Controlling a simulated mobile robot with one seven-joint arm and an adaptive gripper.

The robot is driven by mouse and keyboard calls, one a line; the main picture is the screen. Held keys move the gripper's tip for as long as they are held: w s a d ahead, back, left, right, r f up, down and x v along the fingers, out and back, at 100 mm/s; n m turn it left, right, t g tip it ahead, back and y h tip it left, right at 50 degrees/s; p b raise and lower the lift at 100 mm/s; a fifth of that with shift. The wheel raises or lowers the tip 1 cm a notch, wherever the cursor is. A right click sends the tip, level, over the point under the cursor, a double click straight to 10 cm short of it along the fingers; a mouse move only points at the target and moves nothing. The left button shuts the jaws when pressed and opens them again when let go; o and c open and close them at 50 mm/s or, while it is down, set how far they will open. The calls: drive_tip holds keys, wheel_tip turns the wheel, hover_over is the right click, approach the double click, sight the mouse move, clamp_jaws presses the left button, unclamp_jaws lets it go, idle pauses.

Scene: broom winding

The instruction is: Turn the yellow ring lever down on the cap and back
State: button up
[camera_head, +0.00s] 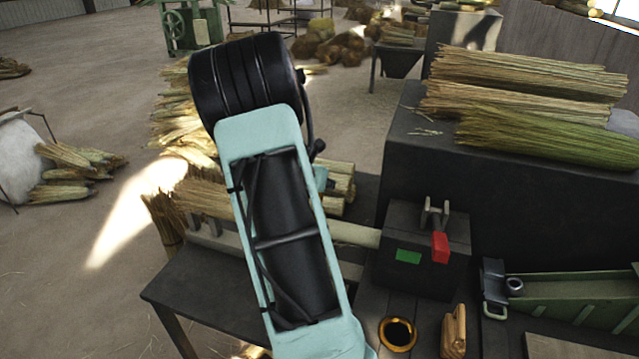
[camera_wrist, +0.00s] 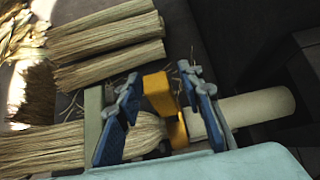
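The yellow ring lever (camera_wrist: 158,92) shows in the wrist view, partly behind the straw bundle and between my fingers. My gripper (camera_wrist: 160,116) is open, with one blue-padded finger on each side of the lever; I see a gap to the left finger, but cannot tell whether the right one touches it. The bound neck of a broom's straw (camera_wrist: 145,135) lies between the fingers, near the lever's foot. The pale broom handle (camera_wrist: 258,107) runs off to the right. I cannot make out the cap clearly. In the head view my arm hides the gripper and the lever.
A dark box (camera_head: 425,270) with a red-tipped lever (camera_head: 440,247) stands at the handle's right end. A brass ring (camera_head: 398,348) and a green trough (camera_head: 575,290) are nearby. Straw bundles (camera_head: 540,137) lie on the dark block at right. Cut bundles (camera_wrist: 105,45) lie behind the broom.

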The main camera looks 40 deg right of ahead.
drive_tip(key=v, duration=1.2)
idle(0.4)
